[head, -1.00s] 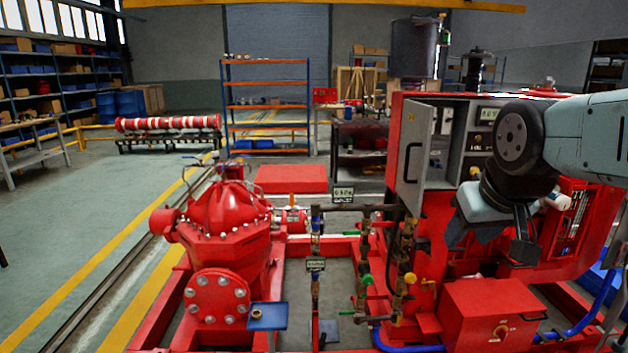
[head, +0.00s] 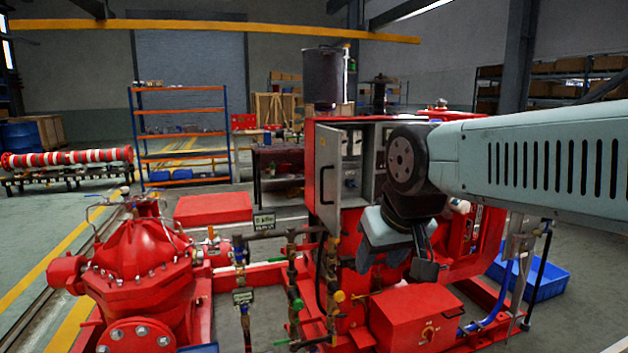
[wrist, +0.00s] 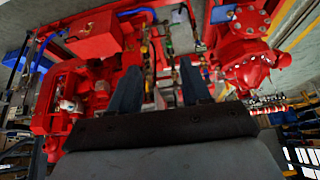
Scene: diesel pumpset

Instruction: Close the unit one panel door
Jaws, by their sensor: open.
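The unit one panel door (head: 328,177) is a light grey door with a dark vertical handle, in the head view. It stands open at the left side of the red control panel cabinet (head: 309,150), swung out toward me. Grey equipment inside the cabinet shows to the right of the door. My gripper (head: 426,262) is to the right of the door and lower, apart from it in the picture, pointing down. In the wrist view my gripper (wrist: 160,88) has its two fingers apart with nothing between them. I cannot make out the door in the wrist view.
A red box with a yellow knob (head: 415,318) sits below my gripper. Pipes and valves (head: 294,285) stand left of it. A large red pump (head: 135,265) is at the left. A blue crate (head: 535,268) lies on the floor at right. Open floor shows at far left.

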